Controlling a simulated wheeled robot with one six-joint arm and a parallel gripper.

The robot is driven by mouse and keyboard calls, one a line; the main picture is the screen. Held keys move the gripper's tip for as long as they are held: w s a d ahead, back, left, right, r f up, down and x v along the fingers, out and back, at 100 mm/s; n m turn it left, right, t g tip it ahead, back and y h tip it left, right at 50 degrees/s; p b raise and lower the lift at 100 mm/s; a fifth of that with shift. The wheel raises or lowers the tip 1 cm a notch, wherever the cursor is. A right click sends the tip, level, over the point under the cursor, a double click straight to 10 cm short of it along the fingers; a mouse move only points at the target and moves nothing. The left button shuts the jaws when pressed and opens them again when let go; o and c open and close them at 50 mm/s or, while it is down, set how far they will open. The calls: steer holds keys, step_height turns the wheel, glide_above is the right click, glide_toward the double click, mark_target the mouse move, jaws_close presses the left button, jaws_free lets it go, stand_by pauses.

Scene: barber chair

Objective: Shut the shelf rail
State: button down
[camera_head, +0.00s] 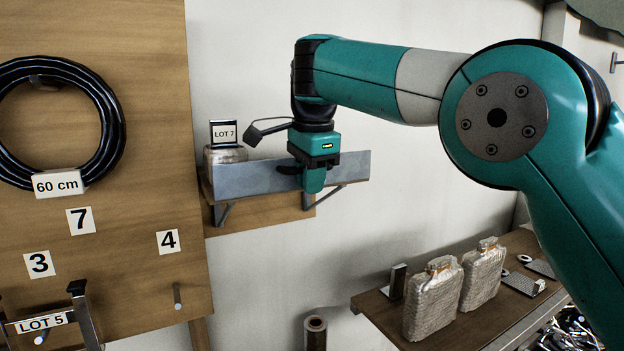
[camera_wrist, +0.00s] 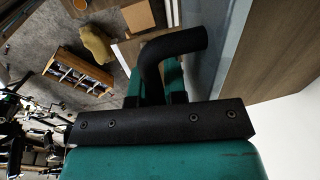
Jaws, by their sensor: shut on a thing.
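The shelf rail (camera_head: 250,178) is a long grey metal panel along the front of a small wooden wall shelf (camera_head: 262,213). It stands up above the shelf's front edge; I cannot tell whether it is fully against the shelf. My gripper (camera_head: 313,178) is in front of the rail, right of its middle, pointing down. In the wrist view my gripper (camera_wrist: 160,88) is shut on a black bent handle (camera_wrist: 175,45) that reaches to the rail's grey face (camera_wrist: 232,35). The gripper hides part of the handle and rail in the head view.
A jar with a LOT 7 card (camera_head: 224,133) stands at the shelf's left end. A wooden board (camera_head: 130,190) with a cable coil (camera_head: 112,120) is at the left. A lower bench (camera_head: 385,308) holds wrapped packages (camera_head: 433,300). The space before the shelf looks clear.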

steer(key=c, duration=1.4)
jaws_free()
steer(key=shift+c, duration=0.2)
